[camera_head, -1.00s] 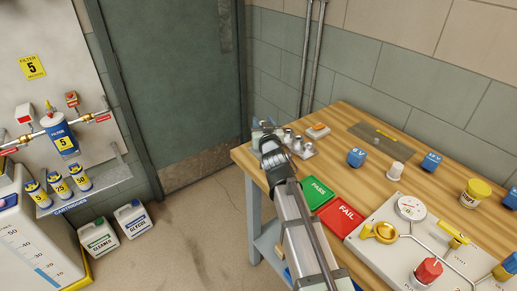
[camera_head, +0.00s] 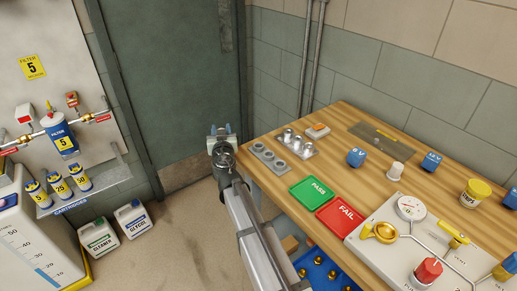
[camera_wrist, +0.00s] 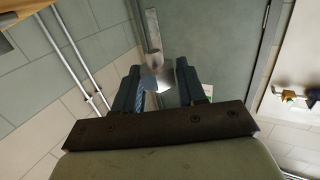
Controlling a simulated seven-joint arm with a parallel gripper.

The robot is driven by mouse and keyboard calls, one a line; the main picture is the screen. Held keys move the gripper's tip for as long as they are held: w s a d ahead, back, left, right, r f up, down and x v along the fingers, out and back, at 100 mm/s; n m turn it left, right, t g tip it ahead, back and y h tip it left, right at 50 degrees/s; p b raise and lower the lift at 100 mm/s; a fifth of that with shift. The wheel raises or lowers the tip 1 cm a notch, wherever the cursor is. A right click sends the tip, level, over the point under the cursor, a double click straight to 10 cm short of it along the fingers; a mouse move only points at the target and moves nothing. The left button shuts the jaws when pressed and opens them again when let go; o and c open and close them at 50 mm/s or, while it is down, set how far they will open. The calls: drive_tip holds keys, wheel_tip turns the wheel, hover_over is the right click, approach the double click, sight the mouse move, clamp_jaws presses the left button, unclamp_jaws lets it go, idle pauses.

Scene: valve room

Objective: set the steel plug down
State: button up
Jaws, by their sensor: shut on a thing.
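My gripper (camera_head: 220,131) is off the left end of the wooden bench, in front of the green door. In the wrist view my gripper (camera_wrist: 157,82) has its two dark blue fingers shut on a grey steel plug (camera_wrist: 154,60), which sticks out past the fingertips. The plug is small and hard to make out in the head view. On the bench's far left corner is a metal strip with round sockets (camera_head: 269,158). Beside it is a second metal strip (camera_head: 310,151) with several steel pieces standing on it.
A green PASS tile (camera_head: 312,190) and a red FAIL tile (camera_head: 341,215) lie near the bench's front edge. A valve panel (camera_head: 395,248) is at the right. A blue tray (camera_head: 318,268) is below the bench.

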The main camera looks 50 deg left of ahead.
drive_tip(key=shift+w+a+f+m+t, duration=0.3)
drive_tip(key=shift+a+t, duration=0.1)
drive_tip(key=shift+a, duration=0.15)
drive_tip(key=w+d+r+m+t+h, duration=0.6)
drive_tip(key=m+h, duration=0.5)
drive_tip(key=h, duration=0.4)
drive_tip(key=w+d+t, duration=0.2)
drive_tip(key=w+d, duration=0.1)
drive_tip(key=shift+w+m, duration=0.4)
drive_tip(key=shift+f, duration=4.7)
drive_tip(key=shift+f, duration=0.15)
drive_tip(key=o, duration=1.1)
